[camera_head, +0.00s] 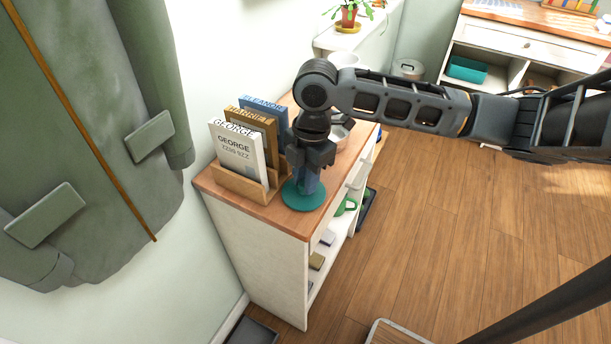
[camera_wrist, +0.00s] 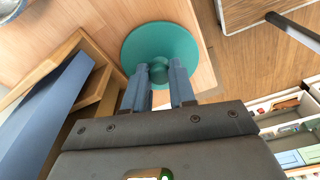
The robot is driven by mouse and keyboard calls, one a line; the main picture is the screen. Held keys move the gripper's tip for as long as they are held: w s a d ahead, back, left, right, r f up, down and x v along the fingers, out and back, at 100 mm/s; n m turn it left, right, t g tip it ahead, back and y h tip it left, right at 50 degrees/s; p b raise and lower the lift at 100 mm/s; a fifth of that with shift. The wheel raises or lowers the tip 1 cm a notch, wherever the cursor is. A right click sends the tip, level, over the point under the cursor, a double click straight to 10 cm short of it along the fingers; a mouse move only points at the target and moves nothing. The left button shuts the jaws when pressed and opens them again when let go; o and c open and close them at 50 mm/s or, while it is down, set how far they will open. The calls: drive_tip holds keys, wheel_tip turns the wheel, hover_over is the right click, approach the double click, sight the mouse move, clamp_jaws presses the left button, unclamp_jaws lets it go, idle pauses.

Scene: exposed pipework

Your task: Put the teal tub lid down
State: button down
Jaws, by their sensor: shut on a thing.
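The teal tub lid (camera_head: 304,196) is a round disc with a small knob on top. It is at the front end of the wooden top of a white shelf unit, right of a book holder. In the wrist view the lid (camera_wrist: 160,47) lies flat below my fingers, over the wood near the top's edge. My gripper (camera_head: 309,180) points down and is shut on the lid's knob; the fingertips (camera_wrist: 160,72) are on either side of it. I cannot tell whether the lid's underside touches the wood.
A wooden holder (camera_head: 243,190) with several upright books stands close left of the lid. Metal bowls partly show behind my gripper. The wooden top (camera_head: 290,221) has a bare strip at its front. A green coat hangs at the left.

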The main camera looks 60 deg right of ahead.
drive_tip(key=shift+f, duration=0.2)
drive_tip(key=c, duration=0.9)
unclamp_jaws()
drive_tip(key=shift+r, duration=0.15)
drive_tip(key=r, duration=0.4)
drive_tip(key=d+r, duration=0.1)
drive_tip(key=r, duration=0.7)
drive_tip(key=shift+s+d, duration=0.2)
drive_tip(key=shift+s, duration=0.15)
